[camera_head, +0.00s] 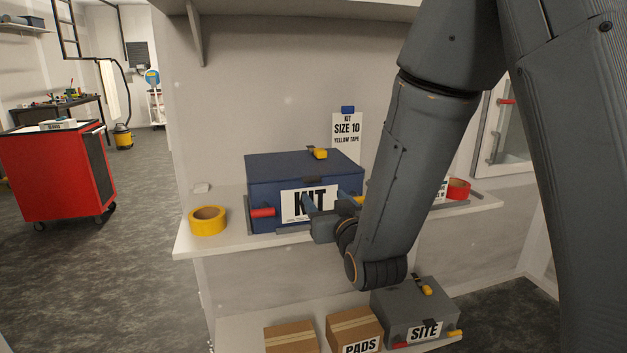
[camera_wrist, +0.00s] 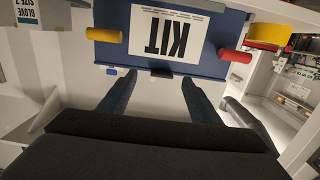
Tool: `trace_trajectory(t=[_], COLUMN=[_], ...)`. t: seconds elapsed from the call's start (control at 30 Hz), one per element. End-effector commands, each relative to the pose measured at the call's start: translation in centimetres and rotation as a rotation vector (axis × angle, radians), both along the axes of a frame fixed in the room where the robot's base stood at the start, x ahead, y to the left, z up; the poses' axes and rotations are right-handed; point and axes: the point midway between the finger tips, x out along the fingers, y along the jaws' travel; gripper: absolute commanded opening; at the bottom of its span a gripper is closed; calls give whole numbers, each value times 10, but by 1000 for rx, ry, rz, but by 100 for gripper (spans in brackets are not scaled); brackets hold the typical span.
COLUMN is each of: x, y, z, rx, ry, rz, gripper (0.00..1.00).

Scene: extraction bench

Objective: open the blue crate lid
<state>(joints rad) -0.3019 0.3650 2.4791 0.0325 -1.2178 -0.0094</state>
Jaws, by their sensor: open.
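The blue crate (camera_head: 265,180) sits on the upper shelf with a white KIT label on its front. Its blue lid (camera_head: 285,162) looks closed, with a small yellow and black item (camera_head: 319,153) on top. A red handle end (camera_head: 262,212) and a yellow one (camera_wrist: 104,35) stick out at the front; a dark tab (camera_wrist: 160,73) shows by the label. My gripper (camera_head: 324,205) is open and empty in front of the crate's face. In the wrist view the crate appears upside down beyond my spread fingers (camera_wrist: 158,90). I cannot tell whether they touch it. My arm hides the crate's right front.
Below are cardboard boxes (camera_head: 353,328) and a grey SITE case (camera_head: 405,308). A red cabinet (camera_head: 50,170) stands far left.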

Motion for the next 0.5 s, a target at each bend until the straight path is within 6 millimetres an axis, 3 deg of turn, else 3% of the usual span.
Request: trace_trajectory(t=[0.17,0.5], x=[4,50], y=[8,21], z=[12,13], rx=[14,16], ry=[-53,-55], rz=[9,9], gripper=[58,58])
